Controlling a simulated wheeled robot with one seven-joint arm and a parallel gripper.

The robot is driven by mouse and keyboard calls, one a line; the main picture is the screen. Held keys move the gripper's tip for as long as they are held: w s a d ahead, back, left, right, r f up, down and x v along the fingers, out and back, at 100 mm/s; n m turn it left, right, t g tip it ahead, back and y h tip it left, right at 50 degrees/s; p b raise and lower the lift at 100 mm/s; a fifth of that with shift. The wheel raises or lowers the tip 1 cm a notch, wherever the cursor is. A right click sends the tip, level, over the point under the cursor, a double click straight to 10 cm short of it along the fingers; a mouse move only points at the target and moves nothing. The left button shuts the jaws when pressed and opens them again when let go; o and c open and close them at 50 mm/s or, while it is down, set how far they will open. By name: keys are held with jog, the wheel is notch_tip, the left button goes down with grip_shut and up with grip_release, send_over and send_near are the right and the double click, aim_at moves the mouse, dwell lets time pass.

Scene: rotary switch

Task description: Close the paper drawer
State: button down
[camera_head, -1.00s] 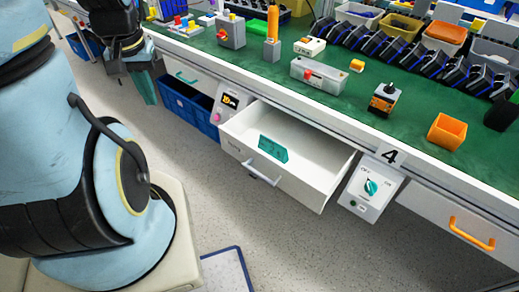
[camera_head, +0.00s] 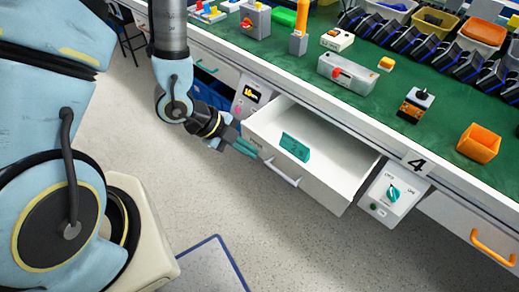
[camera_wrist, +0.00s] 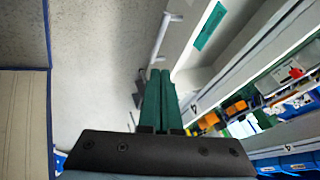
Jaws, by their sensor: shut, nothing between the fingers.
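The paper drawer (camera_head: 345,172) is a white drawer pulled out from under the workbench, with a light grey bar handle (camera_head: 282,173) on its front and a teal label (camera_head: 295,147) showing inside it. My gripper (camera_head: 250,152) has green fingers and is shut and empty. In the head view its fingertips are close to the left end of the drawer front, left of the handle; I cannot tell whether they touch. In the wrist view the shut fingers (camera_wrist: 160,75) point toward the drawer front, with the handle (camera_wrist: 163,35) just beyond them.
A control box with a teal rotary knob (camera_head: 393,193) hangs right of the drawer, and a box with a small display (camera_head: 252,95) hangs left. An orange-handled drawer (camera_head: 492,246) is at far right. The green benchtop (camera_head: 370,105) holds several devices. Floor before the drawer is clear.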

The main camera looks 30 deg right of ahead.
send_near(289, 162)
notch_tip(289, 162, down, 4)
jog(key=s+a, duration=0.1)
jog(key=s, duration=0.1)
jog(key=shift+w+d+r, duration=0.1)
jog(key=shift+d, duration=0.5)
jog(key=shift+w+d+r, duration=0.1)
jog(key=shift+w+d, duration=0.05)
jog(key=shift+d, duration=0.4)
jog(key=shift+w+d+f+p, duration=0.15)
jog(key=shift+d+p, duration=0.3)
jog(key=shift+d, duration=0.15)
jog(key=w+d, duration=0.4)
jog(key=d, duration=1.2)
jog(key=shift+b, duration=0.3)
jog(key=shift+w, duration=0.1)
